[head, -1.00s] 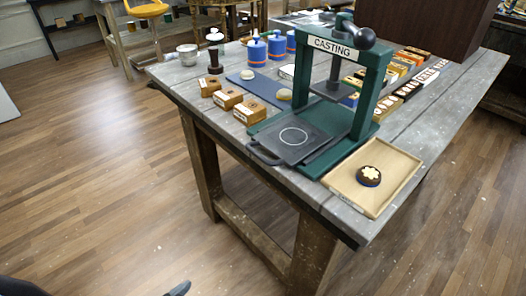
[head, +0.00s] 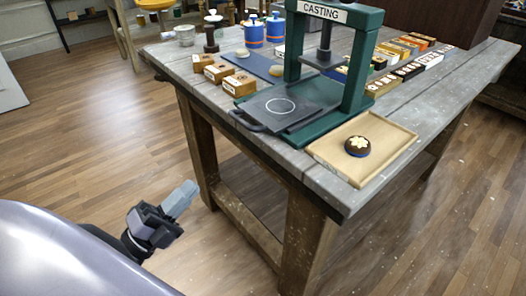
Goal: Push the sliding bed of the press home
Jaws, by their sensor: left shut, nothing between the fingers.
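The green press (head: 365,62) labelled CASTING stands on the wooden table. Its dark sliding bed (head: 290,104), marked with a white circle, sticks out of the frame toward the table's front left edge. The bed's handle (head: 246,121) is at its left end. The dark pressing plate (head: 323,60) hangs above the rear of the bed, with a gap between. My left gripper (head: 184,195) is shut and empty, low in front of the table, well below and apart from the handle. My right gripper is not in view.
A wooden tray (head: 326,148) with a dark round piece bearing a pale flower (head: 358,146) sits right of the press. Several wooden blocks (head: 238,84) and a blue mat (head: 262,69) lie to its left. A table leg (head: 303,245) stands right of my gripper.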

